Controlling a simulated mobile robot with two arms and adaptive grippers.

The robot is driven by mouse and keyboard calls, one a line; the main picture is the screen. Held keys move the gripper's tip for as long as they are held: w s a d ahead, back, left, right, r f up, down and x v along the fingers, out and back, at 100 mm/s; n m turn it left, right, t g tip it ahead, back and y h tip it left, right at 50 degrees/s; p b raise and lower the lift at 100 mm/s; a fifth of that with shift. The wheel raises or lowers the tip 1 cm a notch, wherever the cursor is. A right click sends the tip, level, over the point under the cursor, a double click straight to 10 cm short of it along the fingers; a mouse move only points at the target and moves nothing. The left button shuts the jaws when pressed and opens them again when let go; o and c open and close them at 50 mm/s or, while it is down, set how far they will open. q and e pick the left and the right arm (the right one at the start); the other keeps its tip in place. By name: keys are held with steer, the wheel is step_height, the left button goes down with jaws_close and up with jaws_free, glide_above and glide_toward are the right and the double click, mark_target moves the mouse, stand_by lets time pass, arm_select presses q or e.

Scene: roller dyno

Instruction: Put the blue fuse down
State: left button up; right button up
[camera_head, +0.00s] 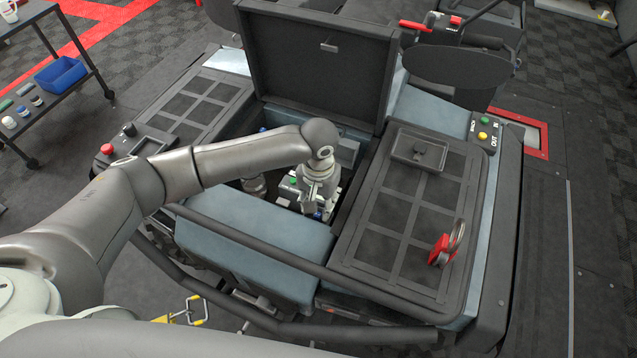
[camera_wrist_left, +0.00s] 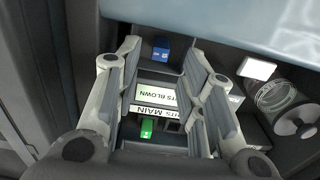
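The blue fuse (camera_wrist_left: 161,49) is a small blue block at the far end of the fuse box in the left wrist view. In the head view a bit of blue (camera_head: 318,214) shows beside my gripper. My left gripper (camera_head: 313,205) reaches down into the open bay. In the left wrist view its fingers (camera_wrist_left: 162,62) are spread apart, with the blue fuse between and beyond the tips, apparently untouched. A green fuse (camera_wrist_left: 147,127) sits nearer, by the labels reading "MAIN" and "BLOWN". What lies under the fuse is not clear. My right gripper is not in view.
A raised dark lid (camera_head: 318,60) stands behind the bay. A blue-grey padded cover (camera_head: 250,240) and a dark bar border its front. A clear cylinder (camera_wrist_left: 278,97) stands close on the right. A red clip (camera_head: 442,248) lies on the right panel. A cart holds a blue bin (camera_head: 60,74).

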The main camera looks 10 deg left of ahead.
arm_select(q)
step_height(320, 180, up, 10)
steer(key=b, duration=0.2)
steer(key=shift+r, duration=0.15)
stand_by(0.4)
